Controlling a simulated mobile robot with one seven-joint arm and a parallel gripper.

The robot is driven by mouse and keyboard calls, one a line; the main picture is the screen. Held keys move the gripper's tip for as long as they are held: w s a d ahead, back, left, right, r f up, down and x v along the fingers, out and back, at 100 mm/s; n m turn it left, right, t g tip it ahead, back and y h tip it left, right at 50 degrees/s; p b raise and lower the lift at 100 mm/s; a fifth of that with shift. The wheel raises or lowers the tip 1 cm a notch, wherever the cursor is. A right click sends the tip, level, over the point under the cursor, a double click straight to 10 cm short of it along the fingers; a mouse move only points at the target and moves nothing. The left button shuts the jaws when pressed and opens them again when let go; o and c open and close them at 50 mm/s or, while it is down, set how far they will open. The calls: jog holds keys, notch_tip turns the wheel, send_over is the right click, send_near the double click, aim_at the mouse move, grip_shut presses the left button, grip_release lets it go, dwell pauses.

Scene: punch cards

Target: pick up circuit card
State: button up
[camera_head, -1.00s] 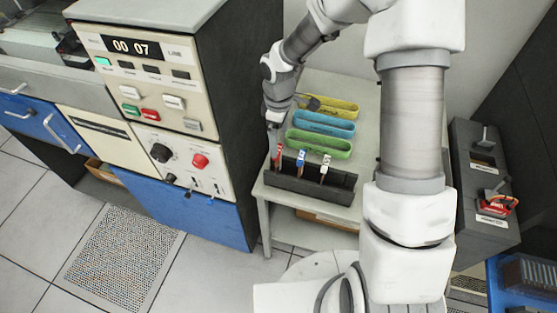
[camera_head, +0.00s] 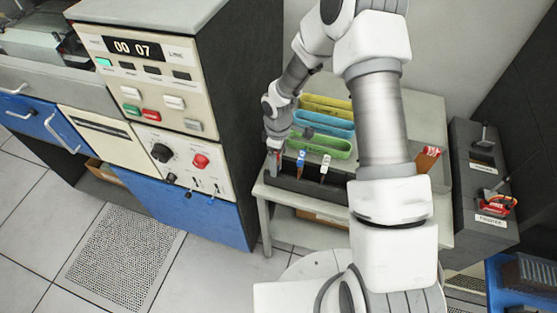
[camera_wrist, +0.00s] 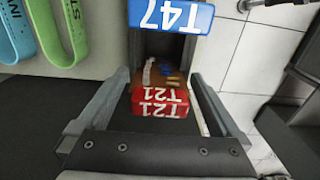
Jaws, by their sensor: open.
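Upright cards stand in a black rack (camera_head: 312,190) on a small table. A red-topped card labelled T21 (camera_wrist: 160,101) is at the rack's left end, and a blue-topped card labelled T47 (camera_wrist: 170,15) is beside it. In the head view the blue card (camera_head: 300,159) and a white-topped card (camera_head: 324,168) show clear of my arm. My gripper (camera_wrist: 160,75) is open, pointing down over the left end. In the wrist view its fingers lie to either side of the red card, with gaps on both sides. Whether the fingertips reach down beside it is unclear.
Green (camera_head: 320,146), blue (camera_head: 324,123) and yellow (camera_head: 326,106) trays lie behind the rack. A tall control cabinet (camera_head: 225,120) stands close on the left. A red-topped item (camera_head: 428,158) is at the table's right, near a dark cabinet with levers (camera_head: 482,180).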

jog(key=c, duration=1.2)
jog(key=shift+r, duration=0.1)
